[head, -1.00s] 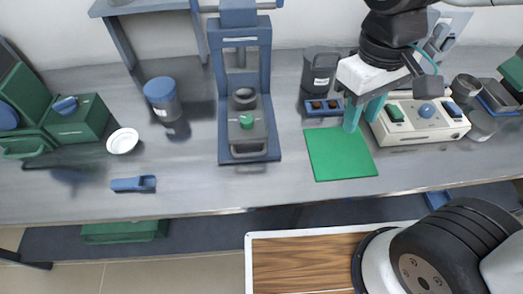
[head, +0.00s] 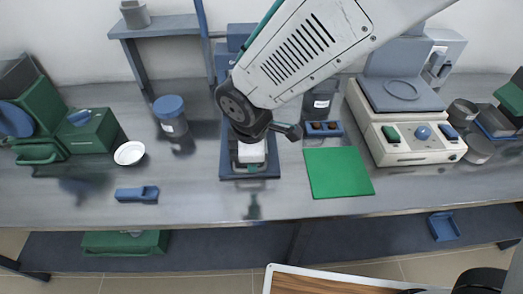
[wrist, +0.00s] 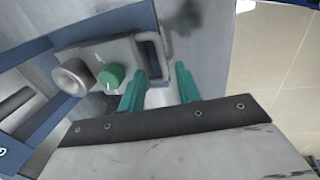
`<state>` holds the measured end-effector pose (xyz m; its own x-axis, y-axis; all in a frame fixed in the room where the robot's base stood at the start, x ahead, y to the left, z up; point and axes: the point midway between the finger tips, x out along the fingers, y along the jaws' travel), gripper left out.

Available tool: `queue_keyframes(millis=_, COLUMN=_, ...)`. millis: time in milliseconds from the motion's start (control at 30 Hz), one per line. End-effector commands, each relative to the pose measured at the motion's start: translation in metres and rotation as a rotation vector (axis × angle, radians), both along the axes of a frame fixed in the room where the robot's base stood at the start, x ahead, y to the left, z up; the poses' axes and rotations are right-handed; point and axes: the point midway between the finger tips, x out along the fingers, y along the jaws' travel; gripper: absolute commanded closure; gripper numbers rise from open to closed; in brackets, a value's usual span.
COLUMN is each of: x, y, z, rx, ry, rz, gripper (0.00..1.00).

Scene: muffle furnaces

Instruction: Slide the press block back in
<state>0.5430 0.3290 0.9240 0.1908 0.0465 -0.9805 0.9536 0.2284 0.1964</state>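The press block (wrist: 88,68) is a grey block with a round metal ring and a green knob. In the wrist view it lies on the blue press base (wrist: 117,20), its loop handle (wrist: 152,38) pointing towards the right. My gripper (wrist: 161,72) has two teal fingers, apart, at the handle. The handle's outer bar lies between the fingertips in the picture; I cannot tell whether they touch it.
A green mat (head: 338,172) and a small blue rack (head: 323,129) lie to the right, with a white scale (head: 410,140) beyond. A blue-lidded jar (head: 171,116), white dish (head: 129,153) and blue tool (head: 137,194) are to the left. The front bench strip is clear.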

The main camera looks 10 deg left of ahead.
Motion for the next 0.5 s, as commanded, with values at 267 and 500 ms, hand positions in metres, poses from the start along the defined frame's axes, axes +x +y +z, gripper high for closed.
queue_keyframes(millis=267, x=0.008, y=0.002, z=-0.042, rx=-0.003, ry=0.001, rz=-0.002, gripper=0.67)
queue_keyframes(millis=500, x=0.009, y=0.004, z=-0.051, rx=0.000, ry=0.001, rz=0.001, gripper=0.67)
